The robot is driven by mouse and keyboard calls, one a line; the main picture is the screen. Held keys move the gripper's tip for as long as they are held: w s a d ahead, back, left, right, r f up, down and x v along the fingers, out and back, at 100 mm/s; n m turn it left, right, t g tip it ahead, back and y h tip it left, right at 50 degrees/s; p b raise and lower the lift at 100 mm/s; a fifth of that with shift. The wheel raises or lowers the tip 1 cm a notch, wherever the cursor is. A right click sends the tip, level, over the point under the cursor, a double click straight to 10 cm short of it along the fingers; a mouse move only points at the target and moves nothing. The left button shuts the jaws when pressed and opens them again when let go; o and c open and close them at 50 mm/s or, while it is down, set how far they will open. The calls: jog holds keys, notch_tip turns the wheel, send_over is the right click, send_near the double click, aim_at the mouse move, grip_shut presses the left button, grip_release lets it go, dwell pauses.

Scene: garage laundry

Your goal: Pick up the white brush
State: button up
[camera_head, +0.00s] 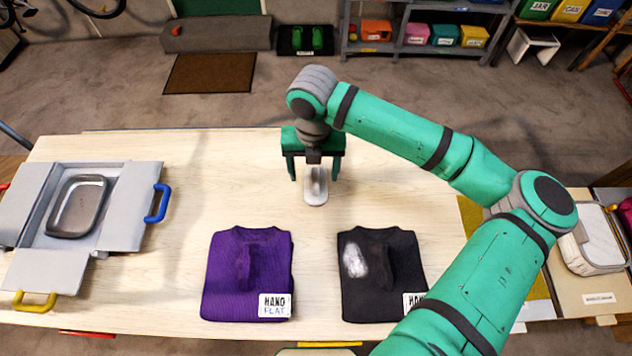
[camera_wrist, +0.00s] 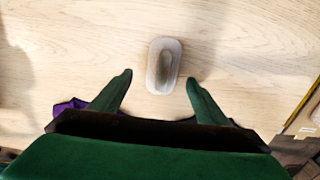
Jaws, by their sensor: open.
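The white brush (camera_head: 316,187) lies on the light wood table, behind the two folded garments. It is a pale oval with a raised middle ridge. In the wrist view the brush (camera_wrist: 163,66) lies just beyond the fingertips, centred between the two fingers. My gripper (camera_head: 315,174) is open and points down over the brush, and part of the brush is hidden behind it in the head view. In the wrist view my gripper (camera_wrist: 159,78) has nothing between its fingers.
A purple folded garment (camera_head: 222,277) and a black folded garment (camera_head: 355,292) lie on the table (camera_head: 150,275) in front. A grey open box (camera_head: 112,232) with a metal tray (camera_head: 77,222) stands at left. A lidded basket (camera_head: 597,245) is at right. Table around the brush is clear.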

aim_at(316, 179)
jog(key=shift+d+f, duration=0.2)
jog(key=shift+f, duration=2.6)
jog(key=c, duration=1.3)
jog(key=shift+r, duration=0.1)
jog(key=shift+r, duration=0.2)
jog(key=r, duration=0.3)
jog(key=shift+s+r, duration=0.3)
jog(key=shift+s, duration=0.1)
jog(key=s+r, duration=0.9)
jog(key=s, duration=0.4)
jog(key=shift+s, duration=0.15)
